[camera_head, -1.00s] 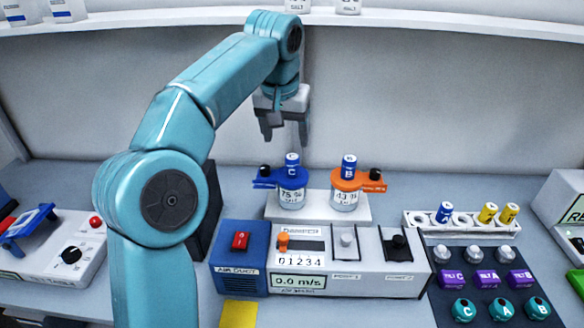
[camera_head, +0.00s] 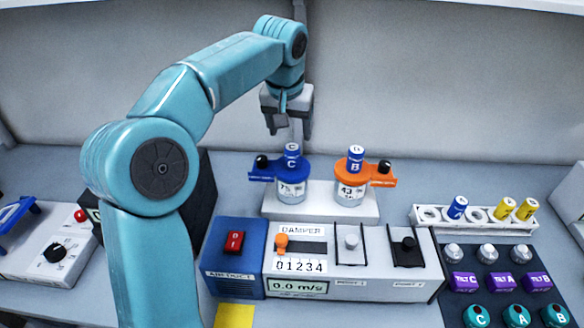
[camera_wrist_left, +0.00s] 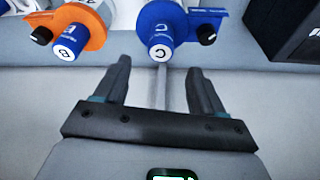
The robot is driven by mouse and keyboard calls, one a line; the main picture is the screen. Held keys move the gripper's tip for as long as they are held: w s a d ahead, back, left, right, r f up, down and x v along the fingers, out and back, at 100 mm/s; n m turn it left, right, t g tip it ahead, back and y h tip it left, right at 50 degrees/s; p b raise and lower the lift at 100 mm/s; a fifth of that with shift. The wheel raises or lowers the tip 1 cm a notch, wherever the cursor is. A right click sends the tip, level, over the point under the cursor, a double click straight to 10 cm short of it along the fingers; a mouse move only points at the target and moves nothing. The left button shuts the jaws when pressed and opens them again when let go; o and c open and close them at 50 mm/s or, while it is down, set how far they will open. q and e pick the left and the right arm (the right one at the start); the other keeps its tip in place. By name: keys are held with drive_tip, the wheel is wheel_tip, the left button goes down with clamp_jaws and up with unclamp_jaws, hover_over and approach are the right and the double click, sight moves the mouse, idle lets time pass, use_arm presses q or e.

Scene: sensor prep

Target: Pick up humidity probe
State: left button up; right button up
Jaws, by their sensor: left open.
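A blue humidity probe marked C (camera_head: 292,156) stands upright in a jar with a blue collar (camera_head: 291,183). It also shows in the left wrist view (camera_wrist_left: 161,46). A blue probe marked B (camera_head: 355,158) stands in the jar with an orange collar (camera_head: 350,185). A third blue probe marked A (camera_head: 457,207) leans in the white rack. My left gripper (camera_head: 290,132) points down, open and empty, near probe C. In the left wrist view its fingers (camera_wrist_left: 159,75) are spread, with probe C beyond the gap. My right gripper is not in view.
The jars share a white stand (camera_head: 320,205). In front is the air duct box (camera_head: 345,262) with damper knobs. The white rack (camera_head: 470,220) also holds yellow probes. A dark box (camera_head: 200,195) stands left of the jars.

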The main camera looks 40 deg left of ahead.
sight(292, 148)
use_arm(q)
drive_tip(key=x, duration=0.4)
drive_tip(key=shift+w+a+r, duration=0.1)
drive_tip(key=shift+a, duration=0.05)
drive_tip(key=shift+f, duration=0.35)
drive_tip(key=x, duration=0.5)
drive_tip(key=shift+f, duration=0.1)
drive_tip(key=shift+s, duration=0.25)
drive_tip(key=shift+w, duration=0.15)
drive_tip(key=c, duration=1)
drive_tip(key=shift+c, duration=0.7)
